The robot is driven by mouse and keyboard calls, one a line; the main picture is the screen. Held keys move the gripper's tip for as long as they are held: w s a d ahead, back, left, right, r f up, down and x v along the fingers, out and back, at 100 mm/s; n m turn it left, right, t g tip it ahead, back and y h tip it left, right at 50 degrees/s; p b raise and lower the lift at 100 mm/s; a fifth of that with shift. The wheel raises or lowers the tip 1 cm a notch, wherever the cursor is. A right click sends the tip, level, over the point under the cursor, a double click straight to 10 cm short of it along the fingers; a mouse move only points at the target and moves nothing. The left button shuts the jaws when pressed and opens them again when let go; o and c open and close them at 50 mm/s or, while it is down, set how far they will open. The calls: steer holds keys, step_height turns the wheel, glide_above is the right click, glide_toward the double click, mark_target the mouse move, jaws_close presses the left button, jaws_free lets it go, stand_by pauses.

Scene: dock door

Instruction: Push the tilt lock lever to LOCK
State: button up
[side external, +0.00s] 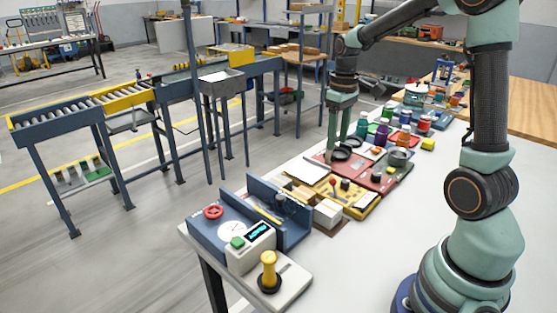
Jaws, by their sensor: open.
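My gripper (330,153) points down over the red panel (375,178) on the white table, close to a black round part (341,155). Its jaws are open and empty as far as I can see. I cannot tell whether the fingertips touch anything. No LOCK lettering is readable, so I cannot tell for sure which part is the tilt lock lever. A small red-knobbed lever (333,182) and a black knob (345,184) stand on the yellow panel (362,207), nearer the camera than my gripper.
Several coloured jars (382,134) crowd behind my gripper. The white table (380,265) is clear at the front right. A roller conveyor (110,98) stands beyond.

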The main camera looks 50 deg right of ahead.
mark_target(333, 179)
step_height(333, 179, down, 12)
steer(key=shift+d+f, duration=0.15)
steer(key=shift+f, duration=0.05)
stand_by(0.4)
steer(key=shift+c, duration=0.3)
jaws_close()
